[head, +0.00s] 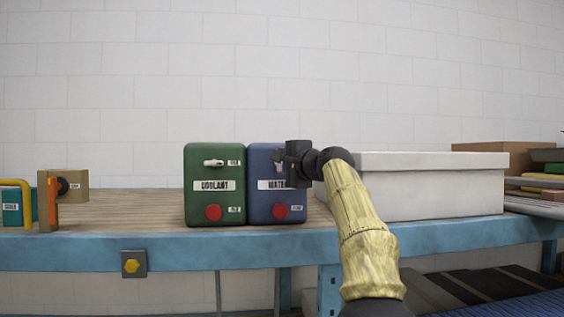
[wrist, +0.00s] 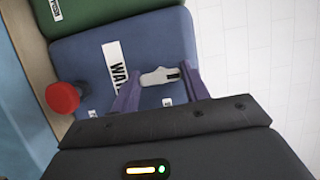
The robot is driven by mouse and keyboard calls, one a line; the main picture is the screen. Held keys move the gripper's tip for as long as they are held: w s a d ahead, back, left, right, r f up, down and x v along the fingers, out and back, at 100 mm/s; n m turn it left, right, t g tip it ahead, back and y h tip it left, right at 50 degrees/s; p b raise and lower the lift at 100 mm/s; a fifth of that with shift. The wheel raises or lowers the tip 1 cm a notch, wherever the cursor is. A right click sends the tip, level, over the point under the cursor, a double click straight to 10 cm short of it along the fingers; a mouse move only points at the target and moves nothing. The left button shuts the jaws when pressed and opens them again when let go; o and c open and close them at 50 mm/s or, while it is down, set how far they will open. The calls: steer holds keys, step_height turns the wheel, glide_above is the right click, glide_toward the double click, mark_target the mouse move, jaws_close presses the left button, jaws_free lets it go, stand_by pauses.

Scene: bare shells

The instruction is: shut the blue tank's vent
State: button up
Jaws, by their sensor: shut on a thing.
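The blue tank (head: 262,208), labelled with a word starting "WAT", stands upright on the bench against a green tank. Its vent is a small pale lever (wrist: 160,77) high on its front face. A red knob (head: 281,211) sits low on the same face. My gripper (head: 280,160) is at the upper front of the blue tank and hides part of it. In the wrist view my gripper's purple fingers (wrist: 163,88) are shut on the vent lever, one on each side.
The green tank (head: 199,160), labelled "COOLANT", touches the blue one on its left and has its own pale lever and red knob. A large white box (head: 425,190) stands right of my arm. Bare bench (head: 130,210) lies to the left.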

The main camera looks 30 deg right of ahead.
stand_by(0.3)
steer(key=o, duration=1)
steer(key=shift+s, duration=0.1)
steer(key=s+b, duration=0.3)
steer(key=s, duration=0.2)
steer(key=s+b, duration=0.3)
steer(key=s, duration=0.3)
steer(key=s+a+b, duration=0.1)
steer(key=s+b, duration=0.2)
steer(key=s, duration=0.3)
